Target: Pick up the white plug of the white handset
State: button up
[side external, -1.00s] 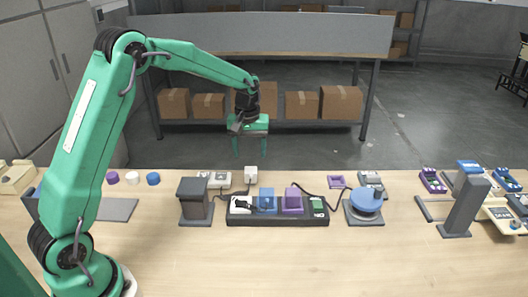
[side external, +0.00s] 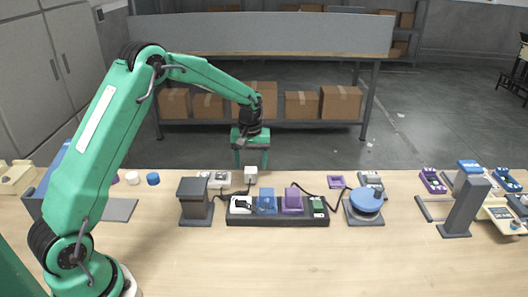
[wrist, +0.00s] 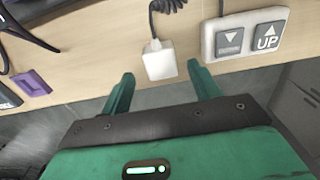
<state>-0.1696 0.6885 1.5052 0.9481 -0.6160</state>
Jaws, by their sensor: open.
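The white plug (side external: 250,174) is a small white block at the far edge of the table, with a dark coiled cord running from it. In the wrist view the plug (wrist: 159,62) appears between my two fingertips, with gaps on both sides. My gripper (side external: 251,164) is open and empty, pointing down just above the plug in the side view. My gripper (wrist: 161,72) also shows in the wrist view.
The dark rack (side external: 275,221) also holds blue, purple and green pieces. A dark grey post (side external: 194,200) stands left of it. The table's front is clear.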

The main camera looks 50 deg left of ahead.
aim_at(251, 169)
jog(key=shift+s+f, duration=0.15)
jog(key=shift+f, duration=2.4)
jog(key=c, duration=1)
